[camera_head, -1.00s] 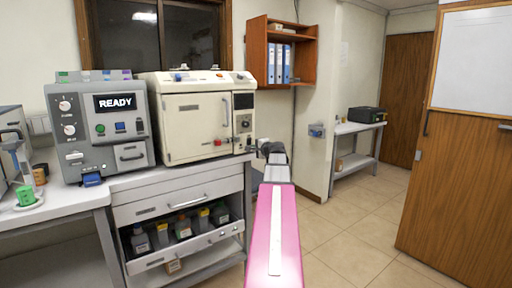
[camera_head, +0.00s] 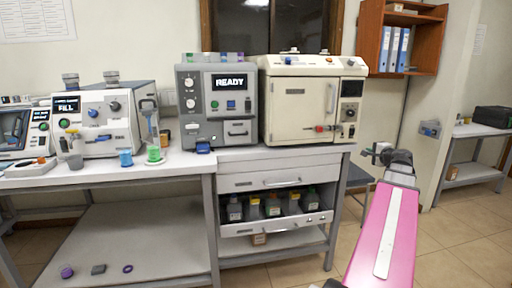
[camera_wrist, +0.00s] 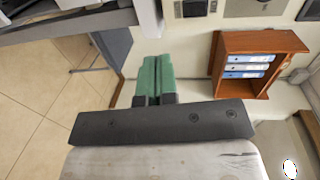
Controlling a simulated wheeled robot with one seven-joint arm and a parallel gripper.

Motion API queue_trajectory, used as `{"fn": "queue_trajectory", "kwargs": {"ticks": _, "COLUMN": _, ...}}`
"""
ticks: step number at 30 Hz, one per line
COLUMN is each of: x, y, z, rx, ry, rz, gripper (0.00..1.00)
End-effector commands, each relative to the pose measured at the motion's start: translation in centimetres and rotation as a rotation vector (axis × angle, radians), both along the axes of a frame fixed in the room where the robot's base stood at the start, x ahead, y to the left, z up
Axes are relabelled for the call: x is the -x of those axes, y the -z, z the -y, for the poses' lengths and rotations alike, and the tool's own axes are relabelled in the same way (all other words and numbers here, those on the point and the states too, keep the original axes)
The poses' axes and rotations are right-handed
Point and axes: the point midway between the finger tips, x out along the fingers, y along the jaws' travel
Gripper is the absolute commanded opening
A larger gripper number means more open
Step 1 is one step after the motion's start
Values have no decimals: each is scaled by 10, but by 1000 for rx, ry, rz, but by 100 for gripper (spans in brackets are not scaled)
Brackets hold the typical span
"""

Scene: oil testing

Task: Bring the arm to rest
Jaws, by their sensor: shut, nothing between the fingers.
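My arm (camera_head: 385,235), with its pink link, reaches up from the lower right in the head view. My gripper (camera_head: 372,151) is at its far end, to the right of the cream oven and in front of the wall. In the wrist view the green fingers of my gripper (camera_wrist: 153,68) lie side by side, shut and empty. They point past the bench edge toward the wall and touch nothing that I can see.
The cream oven (camera_head: 297,105) and grey READY machine (camera_head: 217,135) stand on the drawer cabinet (camera_head: 235,182) left of my gripper. An orange wall shelf (camera_head: 428,42) hangs behind on the right; it also shows in the wrist view (camera_wrist: 290,42). Open tiled floor (camera_head: 475,235) lies right.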

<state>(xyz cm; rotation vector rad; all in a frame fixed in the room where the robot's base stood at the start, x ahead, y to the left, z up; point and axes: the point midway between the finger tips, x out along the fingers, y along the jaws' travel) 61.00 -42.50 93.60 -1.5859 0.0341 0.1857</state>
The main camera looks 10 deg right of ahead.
Motion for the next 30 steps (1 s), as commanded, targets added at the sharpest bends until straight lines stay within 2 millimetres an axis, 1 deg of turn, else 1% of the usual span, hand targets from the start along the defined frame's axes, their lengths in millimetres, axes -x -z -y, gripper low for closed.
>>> {"fn": "queue_trajectory", "kwargs": {"ticks": 1, "x": -4, "y": 11, "z": -15, "rx": 16, "ry": -26, "rz": -25, "gripper": 0}}
{"fn": "queue_trajectory", "kwargs": {"ticks": 2, "x": -7, "y": 19, "z": -25, "rx": 30, "ry": -43, "rz": -45, "gripper": 0}}
{"fn": "queue_trajectory", "kwargs": {"ticks": 5, "x": -17, "y": 52, "z": -67, "rx": 93, "ry": -122, "rz": -128, "gripper": 0}}
{"fn": "queue_trajectory", "kwargs": {"ticks": 6, "x": -20, "y": 68, "z": -86, "rx": 124, "ry": -159, "rz": -168, "gripper": 0}}
{"fn": "queue_trajectory", "kwargs": {"ticks": 7, "x": -22, "y": 80, "z": -101, "rx": 149, "ry": -188, "rz": -197, "gripper": 0}}
{"fn": "queue_trajectory", "kwargs": {"ticks": 8, "x": -22, "y": 91, "z": -115, "rx": 173, "ry": -218, "rz": -227, "gripper": 0}}
{"fn": "queue_trajectory", "kwargs": {"ticks": 9, "x": -23, "y": 107, "z": -134, "rx": 206, "ry": -258, "rz": -265, "gripper": 0}}
{"fn": "queue_trajectory", "kwargs": {"ticks": 11, "x": -23, "y": 129, "z": -162, "rx": 258, "ry": -318, "rz": -322, "gripper": 0}}
{"fn": "queue_trajectory", "kwargs": {"ticks": 12, "x": -21, "y": 145, "z": -180, "rx": 292, "ry": -358, "rz": -361, "gripper": 0}}
{"fn": "queue_trajectory", "kwargs": {"ticks": 14, "x": -17, "y": 166, "z": -206, "rx": 343, "ry": -420, "rz": -415, "gripper": 0}}
{"fn": "queue_trajectory", "kwargs": {"ticks": 15, "x": -14, "y": 180, "z": -223, "rx": 380, "ry": -460, "rz": -451, "gripper": 0}}
{"fn": "queue_trajectory", "kwargs": {"ticks": 17, "x": -7, "y": 200, "z": -248, "rx": 435, "ry": -522, "rz": -505, "gripper": 0}}
{"fn": "queue_trajectory", "kwargs": {"ticks": 18, "x": -2, "y": 214, "z": -264, "rx": 471, "ry": -564, "rz": -540, "gripper": 0}}
{"fn": "queue_trajectory", "kwargs": {"ticks": 20, "x": 7, "y": 233, "z": -286, "rx": 527, "ry": -626, "rz": -591, "gripper": 0}}
{"fn": "queue_trajectory", "kwargs": {"ticks": 21, "x": 14, "y": 245, "z": -300, "rx": 566, "ry": -668, "rz": -625, "gripper": 0}}
{"fn": "queue_trajectory", "kwargs": {"ticks": 23, "x": 25, "y": 263, "z": -320, "rx": 625, "ry": -729, "rz": -676, "gripper": 0}}
{"fn": "queue_trajectory", "kwargs": {"ticks": 24, "x": 33, "y": 274, "z": -333, "rx": 665, "ry": -771, "rz": -709, "gripper": 0}}
{"fn": "queue_trajectory", "kwargs": {"ticks": 27, "x": 55, "y": 300, "z": -362, "rx": 767, "ry": -874, "rz": -790, "gripper": 0}}
{"fn": "queue_trajectory", "kwargs": {"ticks": 30, "x": 79, "y": 323, "z": -386, "rx": 874, "ry": -973, "rz": -868, "gripper": 0}}
